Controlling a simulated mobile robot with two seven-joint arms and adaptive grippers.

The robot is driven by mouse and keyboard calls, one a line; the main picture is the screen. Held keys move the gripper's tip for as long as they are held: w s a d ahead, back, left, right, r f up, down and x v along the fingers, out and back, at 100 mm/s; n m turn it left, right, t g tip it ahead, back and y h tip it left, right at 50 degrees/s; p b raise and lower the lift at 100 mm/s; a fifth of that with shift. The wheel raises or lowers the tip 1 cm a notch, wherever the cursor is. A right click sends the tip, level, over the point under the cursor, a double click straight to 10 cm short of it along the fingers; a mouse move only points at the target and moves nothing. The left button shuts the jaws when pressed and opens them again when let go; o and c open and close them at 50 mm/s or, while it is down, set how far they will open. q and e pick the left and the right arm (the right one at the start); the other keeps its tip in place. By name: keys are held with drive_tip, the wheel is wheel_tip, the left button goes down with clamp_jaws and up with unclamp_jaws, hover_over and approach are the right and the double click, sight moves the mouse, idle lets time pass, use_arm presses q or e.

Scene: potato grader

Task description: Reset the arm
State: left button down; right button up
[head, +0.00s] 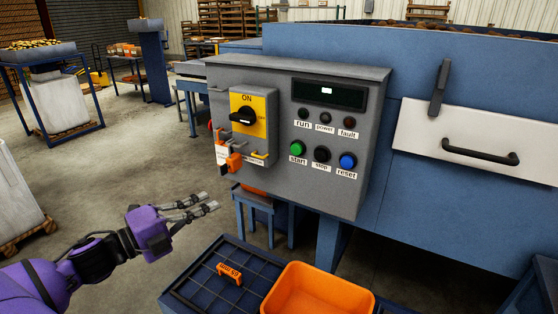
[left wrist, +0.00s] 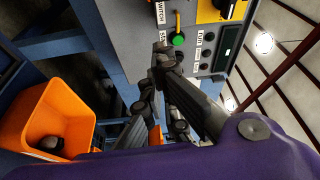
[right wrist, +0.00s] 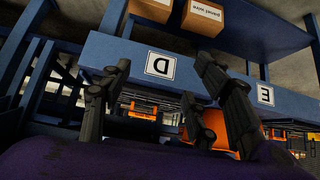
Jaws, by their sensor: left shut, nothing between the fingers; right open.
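My left gripper (head: 211,201) reaches in from the left in the head view, in front of and below the grey control panel (head: 230,92). Its fingers are shut with nothing between them. It also shows shut in the left wrist view (left wrist: 163,58), with the panel's green button (left wrist: 178,40) beyond the fingertips. A clear gap separates it from the panel in the head view. My right gripper (right wrist: 163,72) is open and empty in the right wrist view, in front of a blue shelf edge with labels D (right wrist: 160,64) and E (right wrist: 265,95). It is outside the head view.
The panel carries a yellow ON switch (head: 246,98) and green, black and blue (head: 348,161) buttons. An orange bin (head: 320,268) and a small orange labelled item (head: 230,273) sit on a blue table below. Cardboard boxes (right wrist: 218,17) stand on the shelf. Open floor lies left.

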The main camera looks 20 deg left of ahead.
use_arm(q)
drive_tip(key=s+a+f+n+g+y, duration=0.1)
drive_tip(key=s+a+f+n+y, duration=0.15)
drive_tip(key=f+n, duration=0.4)
drive_tip(key=s+a+f+n+g+y, duration=0.1)
drive_tip(key=s+f+n+y, duration=0.2)
drive_tip(key=f, duration=0.6)
drive_tip(key=s+d+f+n+g+y+p, duration=0.25)
drive_tip(key=s+f+n, duration=0.3)
drive_tip(key=f, duration=0.45)
drive_tip(key=s+d+f+n+g, duration=0.1)
drive_tip(key=s+d+f+n, duration=0.1)
drive_tip(key=s+d, duration=0.3)
drive_tip(key=s+d+f+n+g, duration=0.1)
drive_tip(key=s+d+f+n, duration=0.1)
drive_tip(key=s+d+f, duration=0.3)
drive_tip(key=s+d+f+n+g+h+p, duration=0.1)
drive_tip(key=s+d+f+n, duration=0.1)
drive_tip(key=s+d, duration=0.4)
drive_tip(key=d+f, duration=0.1)
drive_tip(key=d, duration=0.3)
drive_tip(key=shift+d+f+g, duration=0.3)
drive_tip(key=shift+d+g, duration=0.05)
drive_tip(key=shift+d, duration=0.05)
use_arm(e)
drive_tip(key=r, duration=0.2)
drive_tip(key=a+r, duration=0.1)
drive_tip(key=shift+w+r, duration=0.1)
drive_tip(key=shift+w, duration=0.25)
